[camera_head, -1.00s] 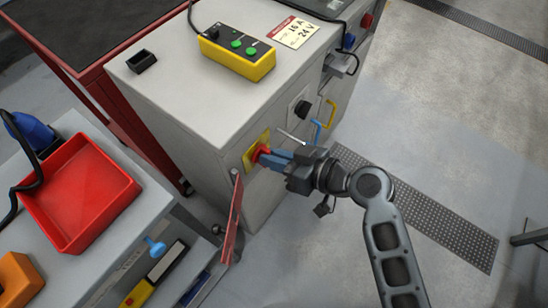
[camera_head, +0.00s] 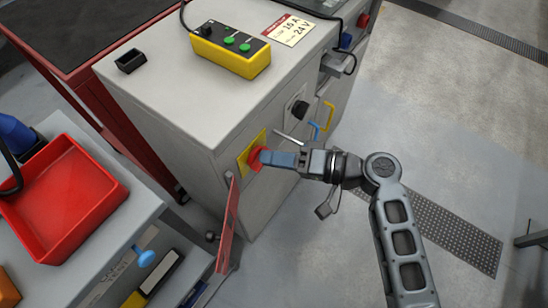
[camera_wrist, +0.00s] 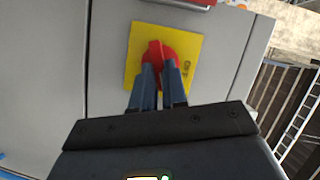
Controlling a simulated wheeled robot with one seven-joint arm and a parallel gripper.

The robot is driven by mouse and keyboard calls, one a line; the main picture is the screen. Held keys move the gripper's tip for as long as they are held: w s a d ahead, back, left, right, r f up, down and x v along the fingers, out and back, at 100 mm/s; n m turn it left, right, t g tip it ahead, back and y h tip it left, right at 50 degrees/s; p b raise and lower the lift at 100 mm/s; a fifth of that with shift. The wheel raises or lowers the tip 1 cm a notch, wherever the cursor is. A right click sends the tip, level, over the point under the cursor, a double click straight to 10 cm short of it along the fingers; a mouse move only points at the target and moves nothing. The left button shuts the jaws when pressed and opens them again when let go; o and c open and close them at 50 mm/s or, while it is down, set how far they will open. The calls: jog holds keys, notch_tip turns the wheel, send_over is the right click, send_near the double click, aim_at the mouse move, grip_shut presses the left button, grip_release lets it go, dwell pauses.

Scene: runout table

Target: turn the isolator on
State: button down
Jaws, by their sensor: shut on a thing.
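The isolator is a red rotary knob (camera_head: 255,160) on a square yellow plate (camera_head: 246,149), on the front of the light grey cabinet (camera_head: 190,125). My gripper (camera_head: 266,158) reaches it from the right, with its blue fingers at the knob. In the wrist view the knob (camera_wrist: 158,50) shows a raised red grip, and my fingers (camera_wrist: 159,80) are shut on its two sides. The fingers hide the lower part of the knob. A small dark mark shows on the right of the yellow plate (camera_wrist: 192,45).
A red panel (camera_head: 228,225) stands out just below and left of the isolator. A thin metal rod (camera_head: 288,138), a black knob (camera_head: 300,110) and blue and yellow handles (camera_head: 328,116) are close on the right. Open floor (camera_head: 430,130) lies at right.

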jog(key=shift+f+m+y+b, duration=0.2)
jog(key=shift+m+y, duration=0.2)
jog(key=shift+m, duration=0.45)
jog(key=shift+f+m+y+b, duration=0.15)
jog(key=shift+m+y, duration=0.25)
jog(key=shift+m, duration=0.45)
jog(key=c, duration=1.1)
grip_release()
jog(key=shift+r, duration=0.1)
jog(key=shift+c, duration=0.2)
jog(key=v, duration=0.8)
jog(key=shift+b, duration=0.3)
